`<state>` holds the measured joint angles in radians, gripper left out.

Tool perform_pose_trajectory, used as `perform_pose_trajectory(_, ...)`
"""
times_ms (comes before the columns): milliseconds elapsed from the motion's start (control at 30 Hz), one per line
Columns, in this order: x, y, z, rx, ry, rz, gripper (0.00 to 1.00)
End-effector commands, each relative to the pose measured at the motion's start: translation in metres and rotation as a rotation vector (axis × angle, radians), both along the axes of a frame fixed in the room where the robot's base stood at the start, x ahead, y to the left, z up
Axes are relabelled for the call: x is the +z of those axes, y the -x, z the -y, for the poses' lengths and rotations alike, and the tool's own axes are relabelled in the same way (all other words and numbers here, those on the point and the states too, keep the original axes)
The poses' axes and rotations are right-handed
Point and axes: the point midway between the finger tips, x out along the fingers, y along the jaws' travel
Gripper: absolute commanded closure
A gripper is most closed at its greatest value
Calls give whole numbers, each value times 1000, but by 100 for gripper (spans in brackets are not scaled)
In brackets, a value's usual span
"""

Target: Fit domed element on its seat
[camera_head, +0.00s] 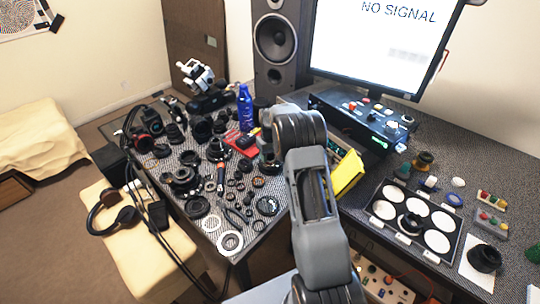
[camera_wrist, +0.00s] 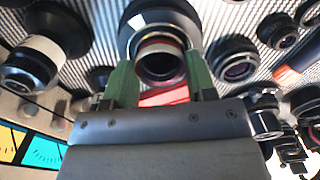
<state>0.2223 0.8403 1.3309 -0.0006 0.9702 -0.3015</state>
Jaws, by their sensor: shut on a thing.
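In the wrist view my gripper (camera_wrist: 162,72) has two green fingers, one on each side of a dark round lens part (camera_wrist: 160,66) with a glassy face and a pale, reddish band. It is shut on this part. I cannot tell whether this is the domed element. A larger dark round body (camera_wrist: 152,18) shows right behind it; whether they touch is unclear. In the head view my arm reaches over the left table's right side and hides most of the gripper and the held part. I cannot pick out the seat with certainty.
Lens parts and rings crowd the dark left table (camera_head: 262,228). A blue bottle (camera_head: 245,106) stands behind them. A yellow bin (camera_head: 347,172) is right of my arm. On the right desk, a tray (camera_head: 388,234) has white round pads, one with a dark ring (camera_head: 411,223).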

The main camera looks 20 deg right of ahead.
Motion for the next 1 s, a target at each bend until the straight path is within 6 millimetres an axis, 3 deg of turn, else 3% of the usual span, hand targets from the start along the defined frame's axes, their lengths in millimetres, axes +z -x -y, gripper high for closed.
perform_pose_trajectory(333,0,0,0,0,0,0,72)
perform_pose_trajectory(367,0,0,0,0,0,0,46)
perform_pose_trajectory(400,0,0,0,0,0,0,42)
perform_pose_trajectory(633,0,0,0,0,0,0,20)
perform_pose_trajectory(800,0,0,0,0,0,0,19)
perform_pose_trajectory(1000,0,0,0,0,0,0,2)
